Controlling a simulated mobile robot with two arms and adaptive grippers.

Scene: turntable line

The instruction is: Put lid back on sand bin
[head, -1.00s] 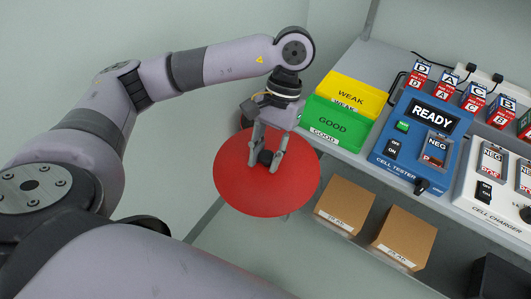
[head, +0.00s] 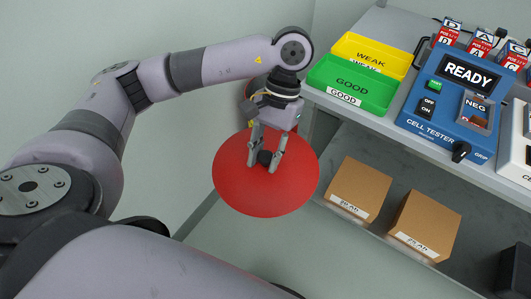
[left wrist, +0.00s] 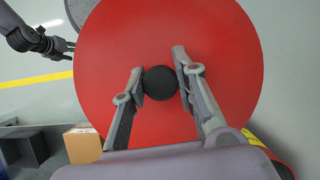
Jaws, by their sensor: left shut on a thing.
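The round red lid (head: 240,190) hangs in the air, broad face toward the head camera. My left gripper (head: 265,162) is shut on the black knob (head: 264,157) at its middle. In the left wrist view the fingers (left wrist: 157,90) stand either side of the knob (left wrist: 160,83). A dark red body (head: 256,86) shows in part behind the left wrist; I cannot tell if it is the sand bin. My right gripper (left wrist: 60,47) is at the upper left of the wrist view, too small to tell its opening.
A grey bench at right holds a green GOOD tray (head: 350,86), a yellow WEAK tray (head: 372,55) and a blue cell tester (head: 450,110). Cardboard boxes (head: 360,187) (head: 422,224) sit on a lower shelf. Bare floor lies beneath the lid.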

